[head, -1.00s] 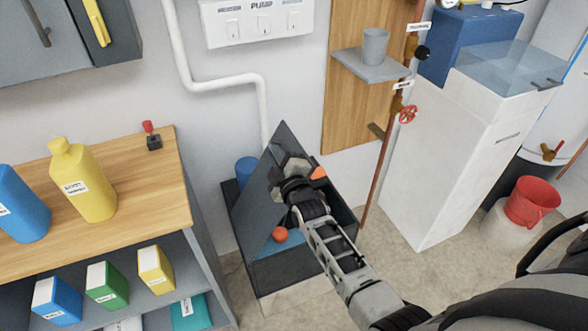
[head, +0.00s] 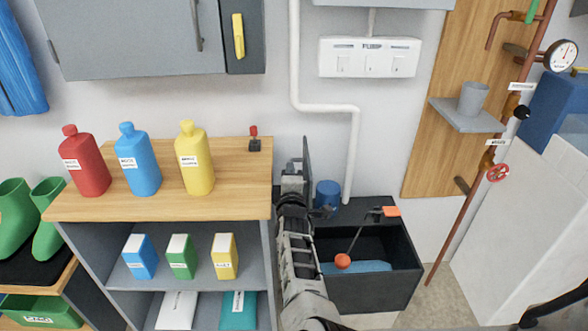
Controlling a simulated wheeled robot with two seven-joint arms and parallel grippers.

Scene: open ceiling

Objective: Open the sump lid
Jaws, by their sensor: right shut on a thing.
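The sump (head: 408,290) is a dark open-topped box on the floor, with blue water (head: 355,267) inside. An orange float ball (head: 343,261) on a thin rod hangs in it, and an orange piece (head: 391,211) sits at the rod's upper end. The dark lid (head: 306,160) stands nearly upright and edge-on at the box's left side. My right gripper (head: 292,185) is shut on the lid from its left; its fingertips are mostly hidden by its own body. My left gripper is not in view.
A wooden-topped shelf (head: 235,160) with red, blue and yellow bottles stands close left of my right arm. A blue cylinder (head: 328,194) is behind the sump's left side. A white pipe (head: 353,150) runs down the wall. A copper pipe (head: 455,210) stands to the right.

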